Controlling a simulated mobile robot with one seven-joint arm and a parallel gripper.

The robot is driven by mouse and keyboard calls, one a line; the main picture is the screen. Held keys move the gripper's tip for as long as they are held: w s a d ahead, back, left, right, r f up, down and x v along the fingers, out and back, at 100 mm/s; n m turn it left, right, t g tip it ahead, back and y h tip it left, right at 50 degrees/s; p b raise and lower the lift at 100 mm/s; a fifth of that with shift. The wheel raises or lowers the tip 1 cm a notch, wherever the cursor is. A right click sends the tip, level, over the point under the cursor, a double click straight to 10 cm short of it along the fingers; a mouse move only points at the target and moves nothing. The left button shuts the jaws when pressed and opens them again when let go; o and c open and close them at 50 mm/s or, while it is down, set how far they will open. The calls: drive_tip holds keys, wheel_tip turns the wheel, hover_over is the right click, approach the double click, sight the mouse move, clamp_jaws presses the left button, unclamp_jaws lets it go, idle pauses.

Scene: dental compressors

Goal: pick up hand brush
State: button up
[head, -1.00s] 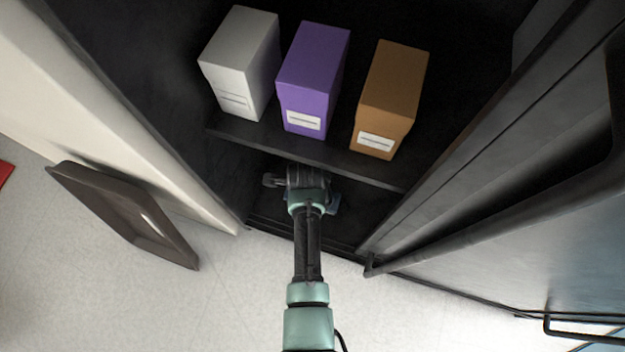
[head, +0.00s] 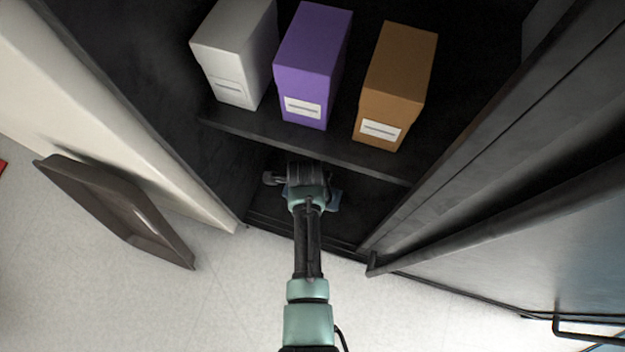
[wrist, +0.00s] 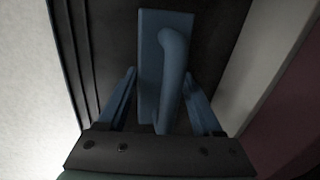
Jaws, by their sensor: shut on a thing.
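The hand brush is a blue block with a curved blue handle (wrist: 172,75), seen in the middle of the wrist view. My gripper (wrist: 160,88) has a blue finger on each side of the handle and is shut on the brush. In the head view my gripper (head: 305,175) reaches into the low, dark compartment under the shelf. A small blue part (head: 335,200) shows at its right side there; my wrist hides most of what it holds.
A white box (head: 232,60), a purple box (head: 312,65) and a brown box (head: 397,80) stand on the dark shelf (head: 300,148) above my gripper. Dark cabinet sides close in left and right. A brown tray (head: 115,205) leans at the left. The pale floor in front is clear.

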drive_tip(key=shift+c, duration=0.7)
drive_tip(key=shift+r, duration=0.15)
drive_tip(key=shift+s+a+r+p, duration=0.15)
drive_tip(key=shift+r+p, duration=0.3)
drive_tip(key=shift+p, duration=0.45)
wheel_tip(320, 180, up, 6)
drive_tip(key=p, duration=0.5)
drive_tip(key=shift+r, duration=0.1)
drive_tip(key=s+a+p, duration=0.4)
drive_tip(key=s, duration=0.4)
drive_tip(key=s+a+p, duration=0.4)
drive_tip(key=s+a, duration=0.1)
drive_tip(key=s, duration=0.4)
drive_tip(key=shift+s+a+f, duration=0.15)
drive_tip(key=shift+f, duration=0.05)
